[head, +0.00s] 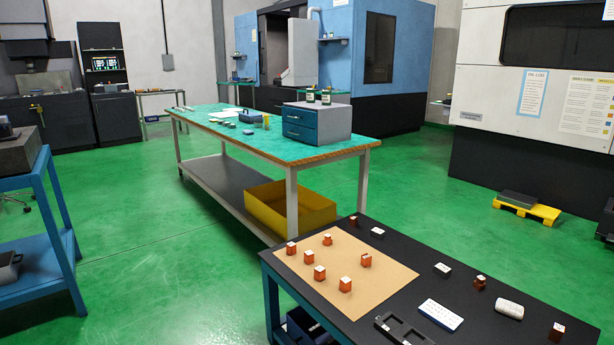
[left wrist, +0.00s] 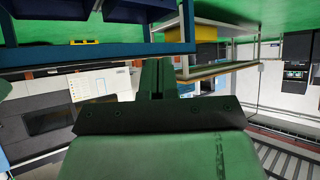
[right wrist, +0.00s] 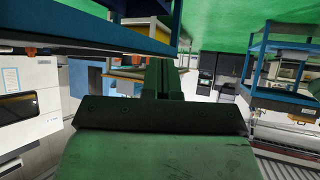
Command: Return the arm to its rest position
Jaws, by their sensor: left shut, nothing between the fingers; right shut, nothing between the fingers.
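Neither of my arms shows in the head view. In the left wrist view my left gripper (left wrist: 158,66) is shut and empty, its fingers together, and the picture there is upside down. In the right wrist view my right gripper (right wrist: 163,64) is also shut and empty, with the same upside-down room behind it. Nothing is seen touching either gripper. The black-topped table (head: 535,310) stands in front at the right of the head view; I cannot tell the exact distance from the grippers to it.
A tan mat (head: 318,256) with several orange-brown blocks lies on this table. A white box (head: 440,314), a white roll (head: 509,309) and a dark tray (head: 388,325) lie beside it. A green-topped bench (head: 330,152) stands behind. Green floor (head: 165,270) is clear at left.

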